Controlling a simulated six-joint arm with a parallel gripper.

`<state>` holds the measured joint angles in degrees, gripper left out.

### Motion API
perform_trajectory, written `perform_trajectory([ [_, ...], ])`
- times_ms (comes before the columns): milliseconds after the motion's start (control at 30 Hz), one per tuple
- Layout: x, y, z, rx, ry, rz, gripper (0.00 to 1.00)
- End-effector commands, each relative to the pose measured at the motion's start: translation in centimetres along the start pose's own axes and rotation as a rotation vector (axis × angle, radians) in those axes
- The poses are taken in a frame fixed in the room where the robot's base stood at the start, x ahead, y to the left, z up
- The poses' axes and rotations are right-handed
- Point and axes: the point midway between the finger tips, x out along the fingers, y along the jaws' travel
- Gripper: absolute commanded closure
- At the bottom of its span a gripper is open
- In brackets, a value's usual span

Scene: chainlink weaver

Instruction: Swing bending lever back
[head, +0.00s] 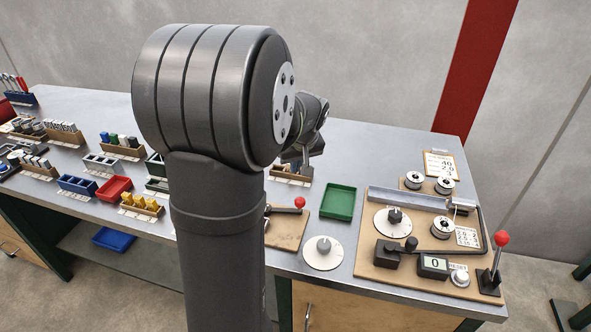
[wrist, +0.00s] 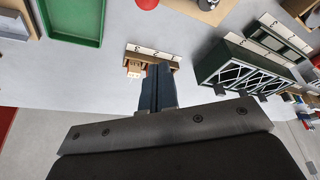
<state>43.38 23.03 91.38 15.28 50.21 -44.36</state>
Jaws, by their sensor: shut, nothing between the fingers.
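A lever with a red ball knob (head: 299,202) lies on a small wooden board (head: 289,232), partly hidden behind my arm in the head view. A red knob (wrist: 147,3) is cut off at the top edge of the wrist view, beside part of a wooden board (wrist: 205,10). A second red-knobbed lever (head: 499,250) stands upright at the right end of the bench. I cannot tell from its look which is the bending lever. My gripper (wrist: 157,75) is shut and empty, above the bench and apart from both levers. In the head view my arm mostly hides it.
A green tray (head: 340,187) lies right of the small board. A white dial (head: 323,253) sits in front. A large board (head: 375,268) with dials and spools fills the right end. A small labelled rack (wrist: 151,57) and a dark green rack (wrist: 240,68) stand near my gripper.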

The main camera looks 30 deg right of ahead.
Motion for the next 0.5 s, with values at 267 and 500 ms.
perform_trajectory([
  [267,6.1,-0.1,0.1,-0.001,-0.004,-0.003,1.00],
  [500,7.5,0.0,2.1,0.001,0.000,0.001,1.00],
])
